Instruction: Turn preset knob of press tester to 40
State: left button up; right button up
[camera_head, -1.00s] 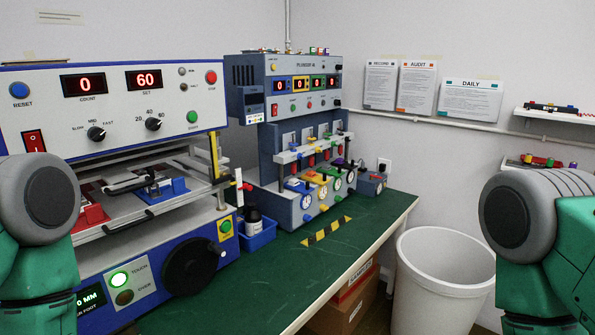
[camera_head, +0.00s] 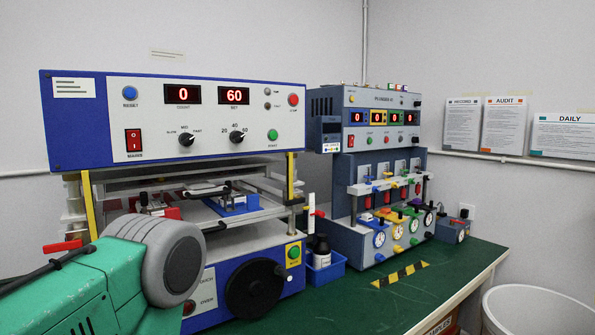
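The press tester (camera_head: 75,130) is a blue and white machine at the left of the head view. Its preset knob (camera_head: 236,137) is small and black, with marks 20, 40 and 60 around it. The red SET display (camera_head: 233,95) above the knob reads 60, and the COUNT display (camera_head: 183,94) reads 0. The knob is in plain sight and nothing touches it. My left arm (camera_head: 120,275) is at the lower left, in front of the press; its gripper is not visible. My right arm and gripper are out of view.
A similar speed knob (camera_head: 187,139), a red mains switch (camera_head: 134,140) and a green start button (camera_head: 272,135) share the panel. A plunger tester (camera_head: 340,215) stands to the right on the green bench (camera_head: 350,305). A white bin (camera_head: 540,310) is at the lower right.

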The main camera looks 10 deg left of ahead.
aim_at(236, 136)
jog(key=i+l+u, duration=0.15)
jog(key=u, duration=0.3)
jog(key=i+l+u, duration=0.1)
jog(key=l+u, duration=0.35)
